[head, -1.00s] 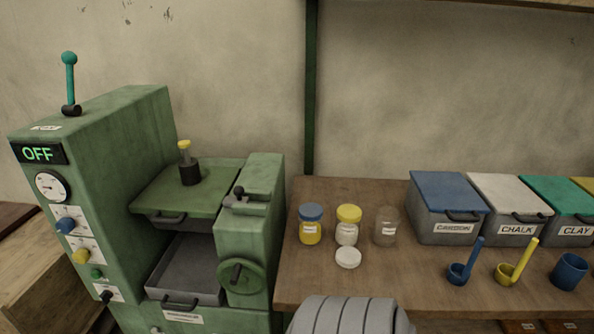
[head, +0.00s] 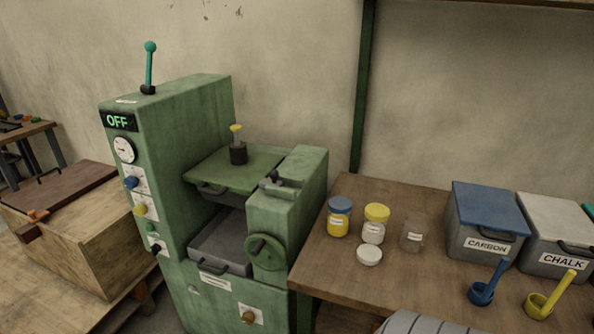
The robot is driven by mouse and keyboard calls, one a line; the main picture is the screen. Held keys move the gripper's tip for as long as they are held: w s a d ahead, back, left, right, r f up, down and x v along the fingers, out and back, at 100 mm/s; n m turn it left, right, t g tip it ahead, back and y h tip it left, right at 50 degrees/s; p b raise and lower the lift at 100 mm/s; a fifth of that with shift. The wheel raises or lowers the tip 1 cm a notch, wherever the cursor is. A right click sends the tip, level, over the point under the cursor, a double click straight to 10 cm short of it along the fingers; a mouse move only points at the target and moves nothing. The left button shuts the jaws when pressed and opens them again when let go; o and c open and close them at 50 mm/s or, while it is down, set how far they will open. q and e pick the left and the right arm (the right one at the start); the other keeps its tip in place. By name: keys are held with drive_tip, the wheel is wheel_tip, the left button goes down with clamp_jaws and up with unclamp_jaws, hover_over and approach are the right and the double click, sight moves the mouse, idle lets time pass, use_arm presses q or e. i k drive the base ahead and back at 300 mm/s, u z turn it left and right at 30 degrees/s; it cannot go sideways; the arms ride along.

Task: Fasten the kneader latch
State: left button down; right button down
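The green kneader (head: 168,130) stands left of the table, its display reading OFF. Its flat green lid (head: 262,163) lies level over the chamber, with a dark cup and yellow knob on top. A small dark latch (head: 271,180) sits on top of the right housing, beside the lid's right edge. I cannot tell from here whether it is engaged. A grey tray (head: 218,245) sits in the opening below the lid. Neither of my grippers is in view. A grey ribbed part of mine shows at the bottom edge.
The wooden table (head: 330,270) holds a blue-lidded jar (head: 339,218), a yellow-lidded jar (head: 375,225), an open clear jar (head: 413,234) and a loose white lid (head: 369,255). Carbon (head: 482,236) and chalk (head: 548,250) bins and scoops stand right. A wooden crate (head: 100,240) stands left.

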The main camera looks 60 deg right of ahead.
sight(273, 174)
drive_tip(key=z, duration=1.4)
